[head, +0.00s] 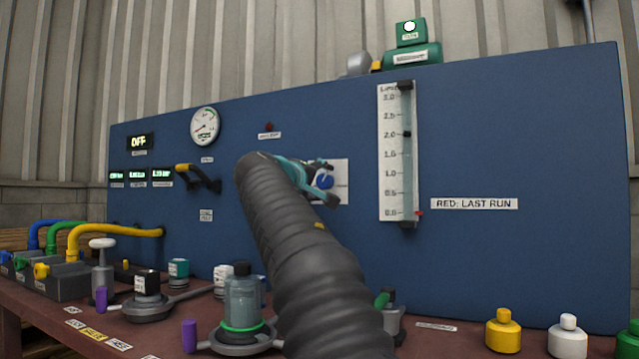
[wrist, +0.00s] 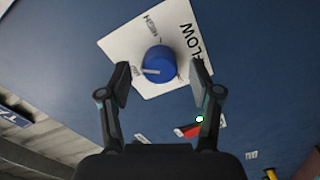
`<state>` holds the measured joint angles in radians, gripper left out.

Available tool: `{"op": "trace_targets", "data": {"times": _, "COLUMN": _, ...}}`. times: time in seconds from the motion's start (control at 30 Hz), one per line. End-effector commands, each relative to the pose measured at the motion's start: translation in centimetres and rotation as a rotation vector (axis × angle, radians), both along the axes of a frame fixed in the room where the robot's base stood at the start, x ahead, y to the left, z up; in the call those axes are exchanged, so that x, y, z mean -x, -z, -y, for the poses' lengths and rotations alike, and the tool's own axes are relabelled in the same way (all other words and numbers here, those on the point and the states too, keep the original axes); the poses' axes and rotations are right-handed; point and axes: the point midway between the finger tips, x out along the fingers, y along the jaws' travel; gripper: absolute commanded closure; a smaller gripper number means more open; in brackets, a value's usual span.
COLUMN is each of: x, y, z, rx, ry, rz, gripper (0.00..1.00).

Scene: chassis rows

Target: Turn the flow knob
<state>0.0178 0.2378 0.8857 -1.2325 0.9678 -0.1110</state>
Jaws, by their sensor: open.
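The flow knob is a round blue knob (wrist: 159,62) with a pale pointer mark, on a white plate (wrist: 125,42) lettered FLOW and HIGH. In the wrist view the plate is tilted. My gripper (wrist: 162,82) is open, one finger on each side of the knob in the picture, with clear space on both sides. No contact shows, and the remaining depth to the knob is hard to tell. In the head view the knob (head: 325,181) shows just past my gripper (head: 328,182), and my arm hides the left part of the plate.
A tall flow gauge (head: 404,150) with a scale stands right of the knob on the blue panel (head: 560,130). A black lever with a yellow end (head: 184,168) is to the left. Bottles, including a yellow one (head: 503,332), and glassware stand on the bench below.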

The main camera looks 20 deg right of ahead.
Motion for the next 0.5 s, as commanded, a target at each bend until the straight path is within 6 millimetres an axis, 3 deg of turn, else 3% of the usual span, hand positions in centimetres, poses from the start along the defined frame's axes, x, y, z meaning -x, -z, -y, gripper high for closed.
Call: {"op": "trace_targets", "data": {"times": 0.5, "x": 5.4, "y": 0.0, "z": -7.0, "rx": 0.000, "ry": -0.003, "rz": 0.000, "gripper": 0.36}}
